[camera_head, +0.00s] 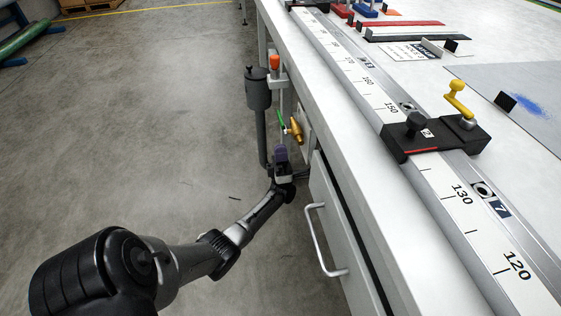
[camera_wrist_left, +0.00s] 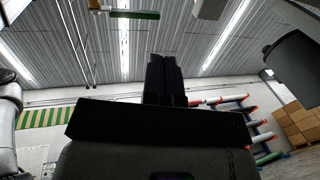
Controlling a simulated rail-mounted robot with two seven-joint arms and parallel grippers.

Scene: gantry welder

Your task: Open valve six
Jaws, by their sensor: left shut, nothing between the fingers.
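A brass valve (camera_head: 296,129) with a green lever (camera_head: 281,118) is mounted on the side of the long white table. No number is readable on it, so I cannot tell whether it is valve six. My left gripper (camera_head: 281,152) is just below the valve, close to the table side, and looks apart from it. In the left wrist view, the two dark fingers (camera_wrist_left: 163,75) are together, empty and pointing up. A green bar (camera_wrist_left: 135,15), probably the lever, shows above them and a little left. My right gripper is not in view.
A dark grey cylinder (camera_head: 258,90) on a post stands left of the valve, with an orange-topped part (camera_head: 274,62) beside it. A drawer with a metal handle (camera_head: 322,240) lies below the table edge. A ruler rail with a black clamp (camera_head: 432,138) runs along the tabletop. Open floor lies left.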

